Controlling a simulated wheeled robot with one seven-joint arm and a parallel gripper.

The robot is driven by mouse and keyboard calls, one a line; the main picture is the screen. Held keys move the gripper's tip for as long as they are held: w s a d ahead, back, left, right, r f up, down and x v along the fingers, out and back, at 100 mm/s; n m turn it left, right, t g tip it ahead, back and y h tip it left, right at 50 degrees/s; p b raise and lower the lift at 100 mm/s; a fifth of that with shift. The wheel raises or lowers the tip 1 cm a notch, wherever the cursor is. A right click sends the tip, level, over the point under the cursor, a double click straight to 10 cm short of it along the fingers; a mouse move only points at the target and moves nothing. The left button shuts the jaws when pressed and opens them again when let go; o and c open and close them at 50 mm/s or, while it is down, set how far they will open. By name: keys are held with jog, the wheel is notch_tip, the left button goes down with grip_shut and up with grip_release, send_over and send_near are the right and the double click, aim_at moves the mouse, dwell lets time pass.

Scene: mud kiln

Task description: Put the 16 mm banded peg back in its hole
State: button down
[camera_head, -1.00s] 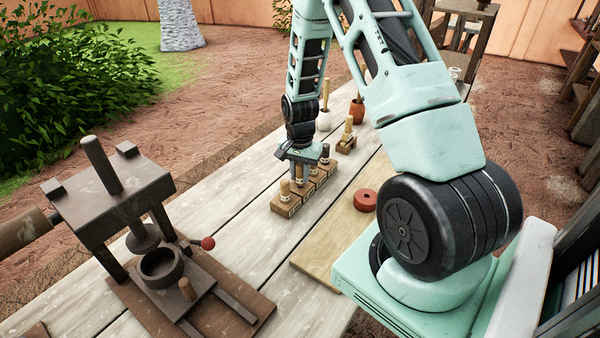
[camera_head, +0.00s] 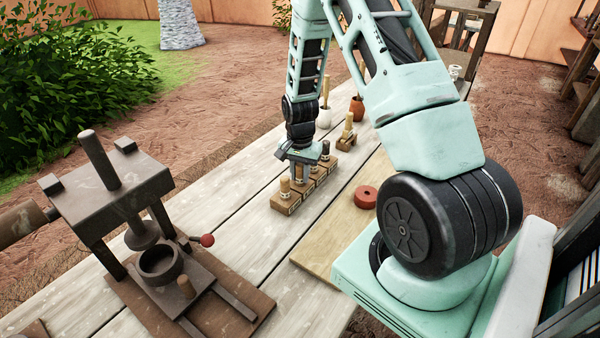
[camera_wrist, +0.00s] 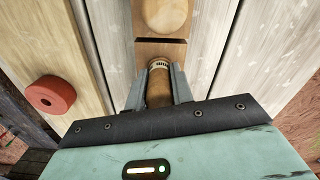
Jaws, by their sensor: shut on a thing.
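My gripper (camera_head: 303,160) is over the wooden peg block (camera_head: 284,206), among its row of pegs. In the wrist view my gripper (camera_wrist: 158,84) is shut on a wooden peg (camera_wrist: 158,90) with a pale band marked with dark ticks near its far end. The band end is close to the block (camera_wrist: 160,50); I cannot tell whether any of the peg is inside a hole. Another round-topped peg (camera_wrist: 165,14) stands just beyond. In the head view a light peg (camera_head: 285,187) stands at the near end and a dark-topped peg (camera_head: 325,150) at the far end.
A red ring (camera_head: 365,197) lies on a pale board (camera_head: 318,256) right of the block. A dark press (camera_head: 110,190) stands at the near left. A small wooden stand (camera_head: 346,142) and pots with tools, one of them terracotta (camera_head: 357,106), are farther back. Bare planks lie left of the block.

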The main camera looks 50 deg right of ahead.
jog(key=shift+f, duration=0.1)
jog(key=c, duration=1.1)
grip_release()
notch_tip(320, 180, up, 18)
jog(key=shift+f+b, duration=0.25)
jog(key=shift+b, duration=0.5)
